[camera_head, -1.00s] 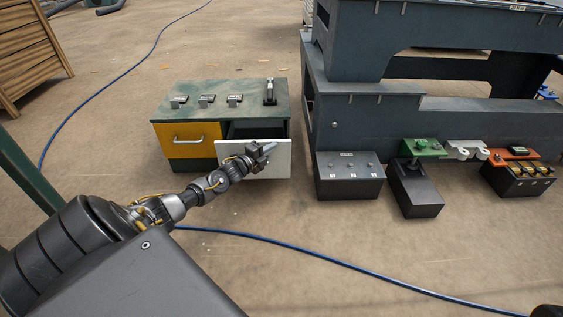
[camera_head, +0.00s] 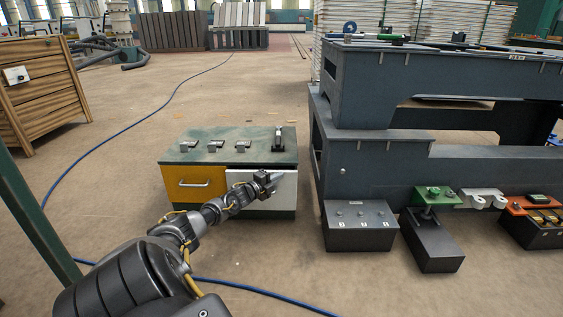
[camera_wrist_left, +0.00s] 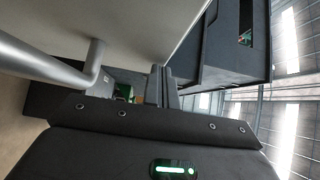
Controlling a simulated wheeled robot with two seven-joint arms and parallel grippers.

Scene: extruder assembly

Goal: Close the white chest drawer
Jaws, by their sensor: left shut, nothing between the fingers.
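The chest (camera_head: 230,142) is a low box with a worn green top, a yellow drawer (camera_head: 188,183) on the left and a white drawer (camera_head: 245,184) on the right. The white drawer front now sits about level with the yellow one, with no open gap showing above it. My left gripper (camera_head: 272,184) is shut and empty, at the right part of the white front; I cannot tell if it touches. In the left wrist view the shut fingers (camera_wrist_left: 162,86) point ahead, with a grey bar handle (camera_wrist_left: 85,70) at the left. My right gripper is not in view.
A dark grey machine frame (camera_head: 390,155) stands just right of the chest, with a black button box (camera_head: 358,226) at its foot. A blue cable (camera_head: 130,128) runs over the floor. A wooden crate (camera_head: 45,95) stands at the left.

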